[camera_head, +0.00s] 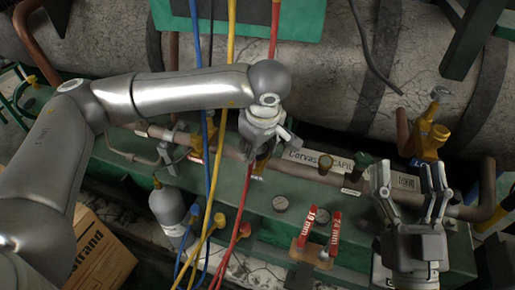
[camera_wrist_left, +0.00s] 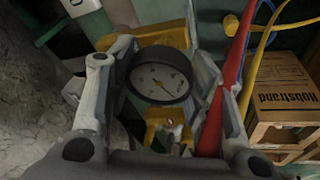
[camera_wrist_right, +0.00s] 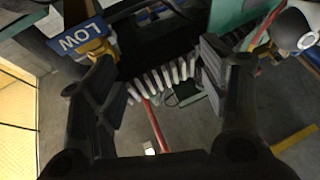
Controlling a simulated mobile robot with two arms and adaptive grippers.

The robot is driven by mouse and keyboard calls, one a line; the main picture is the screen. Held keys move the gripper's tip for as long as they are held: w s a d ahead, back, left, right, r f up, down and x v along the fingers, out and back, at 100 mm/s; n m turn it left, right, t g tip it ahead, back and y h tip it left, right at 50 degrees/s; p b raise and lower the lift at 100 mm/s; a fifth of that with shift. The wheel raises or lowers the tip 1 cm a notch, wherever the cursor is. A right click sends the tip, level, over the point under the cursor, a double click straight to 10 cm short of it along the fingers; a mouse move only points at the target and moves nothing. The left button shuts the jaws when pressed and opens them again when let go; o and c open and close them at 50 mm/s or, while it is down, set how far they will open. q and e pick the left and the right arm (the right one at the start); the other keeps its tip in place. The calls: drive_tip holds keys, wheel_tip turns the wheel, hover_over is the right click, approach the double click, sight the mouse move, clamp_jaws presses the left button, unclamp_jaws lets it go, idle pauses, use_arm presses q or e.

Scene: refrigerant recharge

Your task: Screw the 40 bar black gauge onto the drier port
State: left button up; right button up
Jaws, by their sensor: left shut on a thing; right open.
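A black-rimmed round gauge (camera_wrist_left: 160,78) with a pale dial sits between the fingers of my left gripper (camera_wrist_left: 163,70), which is shut on it. The gauge face points towards the left wrist camera; its scale is too small to read. A brass fitting (camera_wrist_left: 165,130) shows just below the gauge; I cannot tell whether they are joined. In the head view my left gripper (camera_head: 262,150) points down over the green bench and mostly hides the gauge. My right gripper (camera_head: 409,178) is open and empty above the bench's right end. I cannot identify the drier port for sure.
The green bench (camera_head: 235,200) carries pipes, a small round gauge (camera_head: 280,204) and red-handled wrenches (camera_head: 334,235). Blue, yellow and red hoses (camera_head: 230,60) hang close beside my left gripper. A grey bottle (camera_head: 168,205) and a cardboard box (camera_head: 100,255) are at left.

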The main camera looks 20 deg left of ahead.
drive_tip(key=shift+s+r, duration=0.15)
drive_tip(key=shift+r, duration=0.2)
use_arm(q)
drive_tip(key=shift+f+m+h+b, duration=0.1)
drive_tip(key=shift+m+h+b, duration=0.2)
drive_tip(key=shift+m+b, duration=0.5)
drive_tip(key=o, duration=0.7)
drive_tip(key=shift+m, duration=0.3)
drive_tip(key=o, duration=0.5)
drive_tip(key=shift+p, duration=0.3)
use_arm(e)
drive_tip(key=s+r+t, duration=0.1)
drive_tip(key=s+r+t+y, duration=0.1)
drive_tip(key=r, duration=0.1)
drive_tip(key=shift+s+d+r+t, duration=0.2)
drive_tip(key=shift+s+t, duration=0.1)
drive_tip(key=shift+t, duration=0.1)
drive_tip(key=shift+w+a+f, duration=0.1)
drive_tip(key=shift+w, duration=0.05)
